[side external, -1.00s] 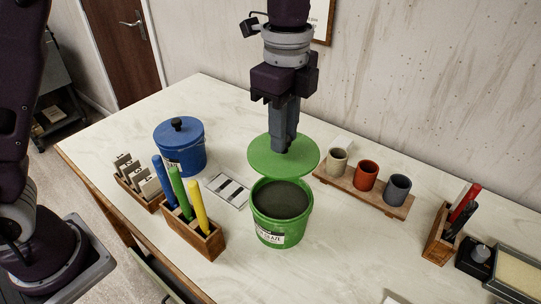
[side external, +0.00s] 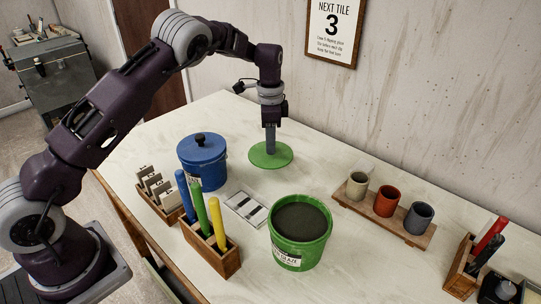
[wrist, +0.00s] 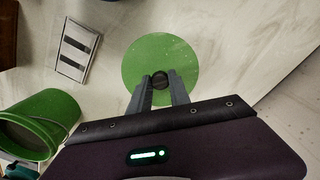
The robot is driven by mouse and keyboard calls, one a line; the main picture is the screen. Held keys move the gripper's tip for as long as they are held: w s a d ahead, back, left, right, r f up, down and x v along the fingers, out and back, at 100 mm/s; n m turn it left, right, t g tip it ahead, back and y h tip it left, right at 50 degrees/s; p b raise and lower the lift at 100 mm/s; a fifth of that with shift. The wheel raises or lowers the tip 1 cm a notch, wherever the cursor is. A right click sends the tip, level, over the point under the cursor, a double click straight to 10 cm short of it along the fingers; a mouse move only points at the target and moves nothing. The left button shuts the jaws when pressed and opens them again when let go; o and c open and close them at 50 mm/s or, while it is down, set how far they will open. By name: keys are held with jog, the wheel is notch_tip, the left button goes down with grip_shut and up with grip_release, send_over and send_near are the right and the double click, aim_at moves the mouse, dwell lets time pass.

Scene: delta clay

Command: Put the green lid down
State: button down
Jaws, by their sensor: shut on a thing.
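The green lid (side external: 262,156) is a flat round disc at the back of the table, right of the blue lidded bucket. My gripper (side external: 270,150) is above it, with its fingers pointing down to the lid's centre. In the wrist view the fingers (wrist: 160,88) are shut on the dark knob (wrist: 160,79) of the lid (wrist: 145,60). The lid is at or very near the table surface; I cannot tell whether it touches. The green bucket (side external: 300,250) stands open in front, full of dark glaze; it also shows in the wrist view (wrist: 62,108).
The blue bucket (side external: 213,172) stands left of the lid. A wooden holder (side external: 226,262) with coloured sticks, a card rack (side external: 172,214) and a tile sample card (side external: 245,208) are nearer. A board (side external: 345,204) with three cups is at right. The table behind the lid is clear.

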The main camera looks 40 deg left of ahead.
jog(key=shift+f, duration=1.85)
jog(key=shift+f, duration=0.1)
jog(key=c, duration=1.2)
grip_release()
notch_tip(320, 180, up, 12)
jog(key=shift+r, duration=0.15)
